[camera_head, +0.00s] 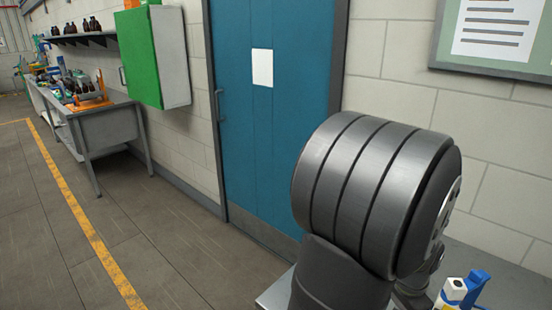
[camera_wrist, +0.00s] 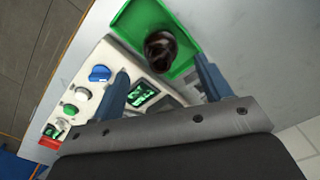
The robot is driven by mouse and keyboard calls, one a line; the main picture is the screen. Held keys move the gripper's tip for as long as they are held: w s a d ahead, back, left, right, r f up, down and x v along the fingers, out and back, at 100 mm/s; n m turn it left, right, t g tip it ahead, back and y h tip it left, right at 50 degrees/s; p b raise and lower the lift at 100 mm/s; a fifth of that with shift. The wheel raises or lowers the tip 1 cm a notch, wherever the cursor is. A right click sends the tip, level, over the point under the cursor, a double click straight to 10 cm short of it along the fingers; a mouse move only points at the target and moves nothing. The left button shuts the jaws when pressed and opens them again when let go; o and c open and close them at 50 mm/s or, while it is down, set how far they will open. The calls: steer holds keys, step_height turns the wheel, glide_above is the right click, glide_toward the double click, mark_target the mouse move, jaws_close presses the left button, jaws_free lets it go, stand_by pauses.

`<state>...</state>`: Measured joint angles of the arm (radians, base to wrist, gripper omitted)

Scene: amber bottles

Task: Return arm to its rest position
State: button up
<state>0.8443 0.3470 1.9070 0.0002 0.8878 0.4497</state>
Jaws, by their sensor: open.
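My gripper (camera_wrist: 161,66) shows in the wrist view with its two blue fingers spread apart and nothing held between them. A dark brown, rounded bottle (camera_wrist: 160,48) stands in a green tray (camera_wrist: 187,18) beyond the fingertips, apart from them as far as I can tell. In the head view a thick dark-grey link of my arm fills the right side; the gripper itself is not clearly visible there.
A beige device (camera_wrist: 120,62) with a lit screen and coloured knobs lies under the fingers on a grey table (camera_wrist: 245,40). In the head view, a blue door (camera_head: 265,130), green cabinet (camera_head: 138,58) and far workbench (camera_head: 105,125) stand along the wall.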

step_height(320, 180, down, 6)
steer(key=shift+f, duration=0.1)
step_height(320, 180, up, 2)
steer(key=shift+r, duration=0.75)
steer(key=shift+f, duration=0.1)
